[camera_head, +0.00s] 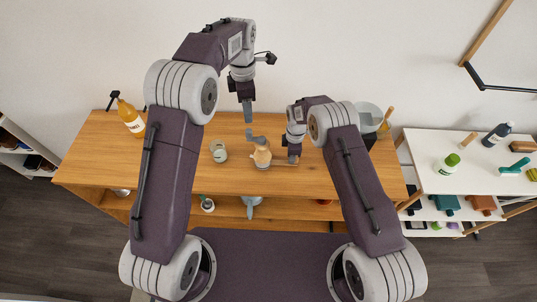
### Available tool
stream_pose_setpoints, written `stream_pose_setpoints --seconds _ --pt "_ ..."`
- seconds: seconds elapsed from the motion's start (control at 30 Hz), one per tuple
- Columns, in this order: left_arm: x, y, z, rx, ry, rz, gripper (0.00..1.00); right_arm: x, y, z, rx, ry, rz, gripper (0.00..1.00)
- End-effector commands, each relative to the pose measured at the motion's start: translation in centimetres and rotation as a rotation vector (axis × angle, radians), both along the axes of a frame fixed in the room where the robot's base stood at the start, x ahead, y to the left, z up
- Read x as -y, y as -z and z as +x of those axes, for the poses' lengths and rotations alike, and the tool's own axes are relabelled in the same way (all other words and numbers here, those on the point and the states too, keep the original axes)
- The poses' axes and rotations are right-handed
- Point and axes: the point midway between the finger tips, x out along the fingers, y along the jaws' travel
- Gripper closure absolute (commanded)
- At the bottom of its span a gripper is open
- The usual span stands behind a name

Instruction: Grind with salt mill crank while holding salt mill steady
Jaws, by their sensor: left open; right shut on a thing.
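The salt mill (262,157) is a small light-wood mill standing upright near the middle of the wooden counter. Its grey crank (255,137) sticks out from the top toward the back left. My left gripper (248,116) is open and points down, above and behind the crank, with nothing in it. My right gripper (284,157) is at the right side of the mill and shut on it. The contact between its fingers and the mill is small and partly hidden by the gripper.
A glass jar (218,151) stands left of the mill. A yellow bottle (130,117) is at the counter's left end. A container with utensils (369,117) is at the back right. A white shelf (462,170) with bottles stands further right.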

Motion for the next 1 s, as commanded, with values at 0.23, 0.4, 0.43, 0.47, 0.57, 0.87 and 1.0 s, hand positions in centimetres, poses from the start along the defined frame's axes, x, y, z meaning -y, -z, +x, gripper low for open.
stream_pose_setpoints --seconds 0.23,0.4,0.43,0.47,0.57,0.87,1.0 --pt "0.0 4.4 -0.1 -0.005 -0.002 0.001 0.52 0.0 -0.1 0.0 0.001 0.000 0.001 1.00" --pt "0.0 7.5 -0.1 -0.004 -0.002 0.000 0.52 0.0 -0.1 0.0 0.001 0.000 0.001 1.00" --pt "0.0 7.9 -0.1 -0.002 -0.003 0.001 0.52 0.0 -0.1 0.0 0.001 0.000 0.001 1.00" --pt "0.0 8.4 -0.1 -0.003 -0.003 0.000 0.52 0.0 -0.1 0.0 0.001 0.000 0.001 1.00" --pt "0.0 9.7 -0.1 -0.002 -0.003 0.001 0.52 0.0 -0.1 0.0 0.001 0.000 0.001 1.00" --pt "0.0 11.2 0.0 0.001 -0.003 -0.001 0.52 0.0 -0.1 0.0 0.001 0.000 0.001 1.00" --pt "0.0 11.2 0.0 0.001 -0.003 -0.001 0.52 0.0 -0.1 0.0 0.001 0.000 0.001 1.00"
